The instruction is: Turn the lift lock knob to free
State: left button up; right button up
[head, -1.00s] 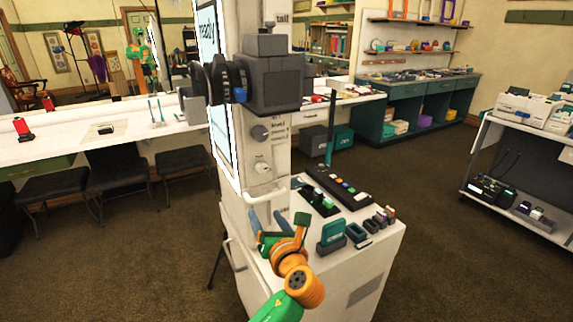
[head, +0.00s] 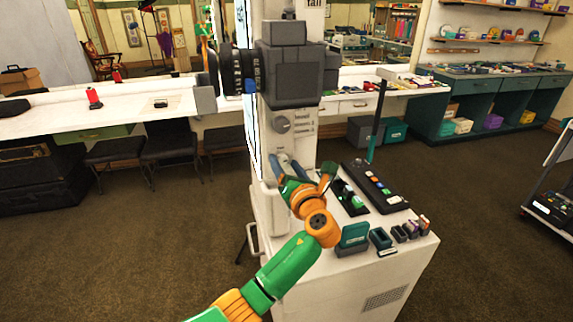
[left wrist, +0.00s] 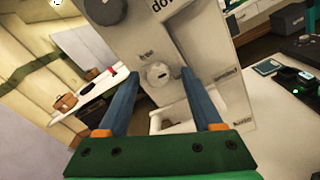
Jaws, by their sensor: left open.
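A small pale round knob (left wrist: 158,74) with a dark slot mark is on the white column's face, with small blurred labels around it. In the left wrist view it appears between the tips of my left gripper (left wrist: 162,82), whose two blue fingers are apart with nothing held. I cannot tell whether the tips reach around the knob or stop short of it. My right gripper is not in view.
A dark grey camera-like head (head: 298,78) overhangs above. The white cart top (head: 320,235) holds a button panel (head: 376,188), a teal block (head: 354,237) and small boxes. Open carpet lies around.

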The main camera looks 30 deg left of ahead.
pick_arm(q)
jog(key=shift+s+a, duration=0.1)
jog(key=shift+s, duration=0.05)
jog(key=c, duration=0.6)
grip_shut()
